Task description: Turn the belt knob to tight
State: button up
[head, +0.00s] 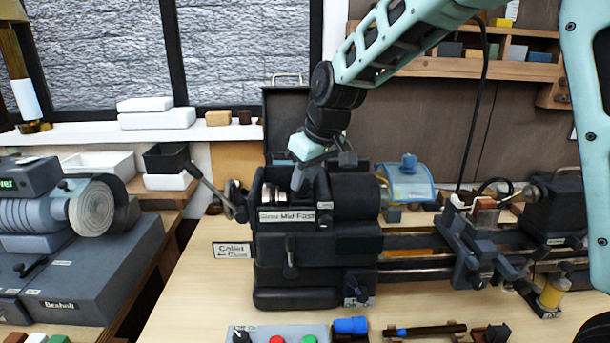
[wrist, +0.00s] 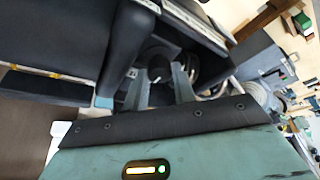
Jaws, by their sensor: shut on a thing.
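The dark lathe headstock (head: 318,243) stands on the bench in the middle of the head view, with its top open at the front left. My gripper (head: 300,182) reaches down into that opening. In the wrist view my gripper (wrist: 161,80) has its two grey fingers on either side of a dark round knob (wrist: 158,66), which I take to be the belt knob. The fingers are shut on it. In the head view the knob is hidden behind the gripper. The knob's marking and turned position cannot be read.
A lever (head: 207,188) sticks out at the headstock's left, above a collet sign (head: 232,250). A speed label (head: 287,216) is on the front. A blue clear guard (head: 406,183) stands to the right. Red and green buttons (head: 309,340) are at the front edge.

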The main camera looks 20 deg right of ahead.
dwell(0.4)
jog(key=o, duration=1)
jog(key=shift+d, duration=0.1)
jog(key=shift+d+n+y+b, duration=0.1)
jog(key=shift+n+y+b, duration=0.2)
jog(key=shift+n, duration=0.6)
jog(key=n+g, duration=0.1)
jog(key=n, duration=0.1)
jog(key=shift+w+n+y, duration=0.1)
jog(key=shift+n+y, duration=0.2)
jog(key=shift+y, duration=0.1)
jog(key=n+p, duration=0.1)
jog(key=n, duration=0.1)
jog(key=n+g+p, duration=0.1)
jog(key=n+p, duration=0.1)
jog(key=shift+w+r+n+g+y, duration=0.1)
jog(key=shift+r+n+g+y, duration=0.1)
jog(key=shift+n+g+y, duration=0.15)
jog(key=b+v, duration=0.3)
jog(key=v, duration=1.4)
jog(key=shift+d+b, duration=0.2)
jog(key=shift+b, duration=0.2)
